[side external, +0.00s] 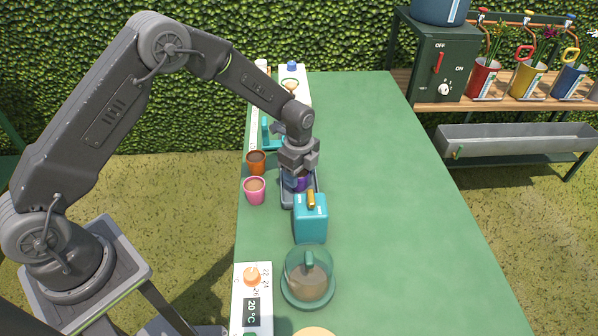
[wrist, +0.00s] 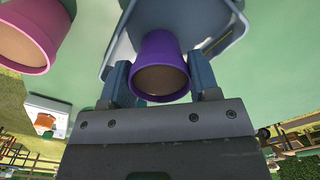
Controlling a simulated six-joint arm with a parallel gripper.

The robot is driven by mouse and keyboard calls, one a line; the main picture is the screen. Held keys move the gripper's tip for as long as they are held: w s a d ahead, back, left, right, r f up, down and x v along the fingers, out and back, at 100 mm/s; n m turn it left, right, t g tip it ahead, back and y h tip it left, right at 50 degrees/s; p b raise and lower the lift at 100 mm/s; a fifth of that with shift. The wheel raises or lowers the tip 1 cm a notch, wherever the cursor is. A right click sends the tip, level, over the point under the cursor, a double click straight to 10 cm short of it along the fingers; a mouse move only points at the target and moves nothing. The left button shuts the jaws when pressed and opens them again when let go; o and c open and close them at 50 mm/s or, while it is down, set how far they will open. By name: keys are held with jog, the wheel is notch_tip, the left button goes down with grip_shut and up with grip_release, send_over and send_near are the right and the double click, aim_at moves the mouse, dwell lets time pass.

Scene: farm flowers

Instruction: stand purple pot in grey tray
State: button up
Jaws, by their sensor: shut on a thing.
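The purple pot (wrist: 160,68) is filled with brown soil and sits between my gripper's (wrist: 162,84) two blue fingers in the wrist view. My gripper is shut on it. In the side view only a little of the purple pot (side external: 302,183) shows beneath my gripper (side external: 297,178). The grey tray (wrist: 226,40) lies under and behind the pot in the wrist view. In the side view the tray (side external: 286,200) is partly hidden by my gripper and a teal can. The pot is over or in the tray; I cannot tell whether it touches the tray floor.
A pink pot (side external: 255,190) and an orange pot (side external: 256,162) stand left of the tray. A teal can (side external: 310,220) stands close in front of it, with a glass dome (side external: 308,277) nearer still. The right half of the green table (side external: 400,200) is clear.

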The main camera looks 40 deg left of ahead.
jog(key=shift+f, duration=0.1)
jog(key=o, duration=0.9)
jog(key=shift+o, duration=0.2)
notch_tip(320, 180, up, 12)
notch_tip(320, 180, up, 8)
jog(key=n+t, duration=0.1)
jog(key=n, duration=0.3)
send_over(299, 175)
jog(key=s+a, duration=0.1)
jog(key=s, duration=0.4)
jog(key=s+a+r+n+t, duration=0.1)
jog(key=s+r+n, duration=0.2)
jog(key=s, duration=0.5)
jog(key=s+r+n+t, duration=0.2)
jog(key=s+n, duration=0.4)
jog(key=s, duration=0.2)
jog(key=s+a+r+n+t, duration=0.1)
jog(key=s+r+n, duration=0.2)
jog(key=s+n, duration=0.2)
jog(key=s, duration=0.3)
jog(key=shift+a+r+t, duration=0.3)
jog(key=shift+a+r, duration=0.05)
